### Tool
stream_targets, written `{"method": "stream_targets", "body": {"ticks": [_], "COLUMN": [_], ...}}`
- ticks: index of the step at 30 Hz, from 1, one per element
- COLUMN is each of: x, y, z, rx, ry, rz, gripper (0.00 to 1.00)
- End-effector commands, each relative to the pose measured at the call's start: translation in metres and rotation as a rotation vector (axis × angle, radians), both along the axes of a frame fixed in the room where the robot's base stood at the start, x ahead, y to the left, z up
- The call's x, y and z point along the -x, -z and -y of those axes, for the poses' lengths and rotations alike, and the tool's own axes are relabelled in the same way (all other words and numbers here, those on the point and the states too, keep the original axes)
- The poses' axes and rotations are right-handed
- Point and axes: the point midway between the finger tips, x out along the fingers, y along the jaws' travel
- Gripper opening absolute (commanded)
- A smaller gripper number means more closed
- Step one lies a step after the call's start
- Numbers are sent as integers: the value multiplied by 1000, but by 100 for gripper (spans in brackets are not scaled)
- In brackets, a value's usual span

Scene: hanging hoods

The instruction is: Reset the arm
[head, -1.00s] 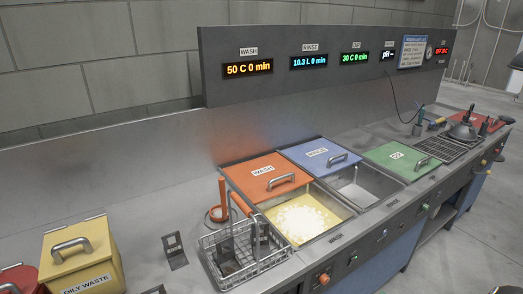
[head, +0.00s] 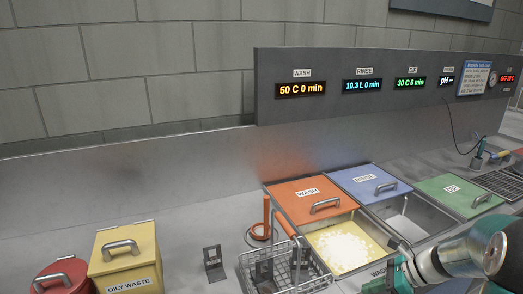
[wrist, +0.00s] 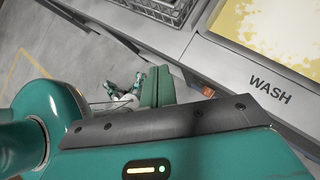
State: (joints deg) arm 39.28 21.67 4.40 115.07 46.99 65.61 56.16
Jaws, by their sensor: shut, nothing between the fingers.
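My arm (head: 465,258), teal and silver, shows at the lower right of the head view, in front of the counter by the wash basin. My gripper is outside the head view. In the wrist view the two teal fingers of my gripper (wrist: 157,78) stand together beyond the dark plate, shut and empty. They point over the grey floor beside the counter front and touch nothing that I can see.
The wash basin (head: 346,252) holds yellowish foamy liquid, with a wire basket (head: 285,270) at its left. A yellow oily waste bin (head: 126,255) and a red bin (head: 62,278) stand further left. The WASH-marked counter edge (wrist: 240,72) lies right of my fingers.

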Motion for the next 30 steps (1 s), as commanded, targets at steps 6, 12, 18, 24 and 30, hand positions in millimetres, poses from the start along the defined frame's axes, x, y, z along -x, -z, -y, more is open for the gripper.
{"method": "stream_targets", "body": {"ticks": [6,12,18,24,30], "x": [29,63,100,137,166], "y": [-50,-87,-117,-141,-157], "z": [-53,-89,-116,-134,-142], "rx": [274,506,730,952,1149], "ry": [-372,-715,-1056,-1391,-1675], "rz": [183,352,522,690,826], "gripper": [0,0,0,0,0]}}
